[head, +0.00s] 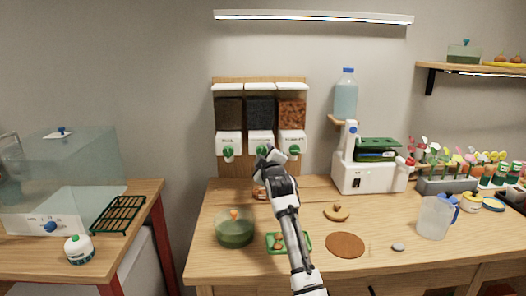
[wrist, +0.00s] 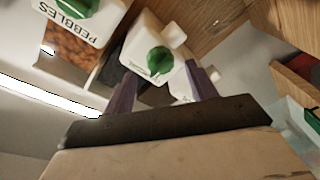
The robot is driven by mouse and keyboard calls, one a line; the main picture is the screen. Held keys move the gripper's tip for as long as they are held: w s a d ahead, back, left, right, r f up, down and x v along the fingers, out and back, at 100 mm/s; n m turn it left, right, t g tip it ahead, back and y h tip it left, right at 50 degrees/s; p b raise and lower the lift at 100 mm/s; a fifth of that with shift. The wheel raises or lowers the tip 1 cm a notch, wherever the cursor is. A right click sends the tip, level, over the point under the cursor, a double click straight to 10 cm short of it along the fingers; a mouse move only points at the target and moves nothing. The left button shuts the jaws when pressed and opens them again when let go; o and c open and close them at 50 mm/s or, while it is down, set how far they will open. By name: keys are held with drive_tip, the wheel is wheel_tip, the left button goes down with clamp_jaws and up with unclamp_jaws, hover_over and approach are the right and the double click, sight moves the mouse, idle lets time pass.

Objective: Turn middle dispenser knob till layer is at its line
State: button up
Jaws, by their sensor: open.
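The wall dispenser (head: 260,81) has three clear bins over white fronts with green knobs. The middle bin (head: 261,112) holds dark grains. Its green knob (head: 262,149) is partly behind my gripper in the head view. My gripper (head: 268,155) is raised in front of the middle unit. In the wrist view, which is upside down, the middle knob (wrist: 160,61) appears between the open fingers of my gripper (wrist: 163,72), and I cannot tell if they touch it. A terracotta-coloured thing (head: 259,193) under the dispenser is mostly hidden by my arm. No layer or fill line can be made out.
The pebbles knob (wrist: 76,5) is close beside the middle one; the left bin (head: 228,113) holds brown soil. A green bowl (head: 235,232), a green tray (head: 304,242) and a brown disc (head: 345,245) lie on the table. A white machine (head: 350,180) stands to the right.

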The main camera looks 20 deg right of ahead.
sight(262, 151)
drive_tip(key=shift+w+d, duration=0.2)
drive_tip(key=shift+w, duration=1.15)
drive_tip(key=shift+c, duration=0.3)
drive_tip(key=c, duration=0.9)
drive_tip(key=shift+f+m, duration=0.1)
drive_tip(key=shift+m, duration=0.2)
drive_tip(key=shift+a+f+m+t+h+p, duration=0.15)
drive_tip(key=shift+m+h, duration=0.5)
drive_tip(key=shift+m, duration=4)
drive_tip(key=shift+d+r+m+t+h+p, duration=0.2)
drive_tip(key=shift+m+h, duration=0.45)
drive_tip(key=shift+m, duration=4)
drive_tip(key=shift+f, duration=0.2)
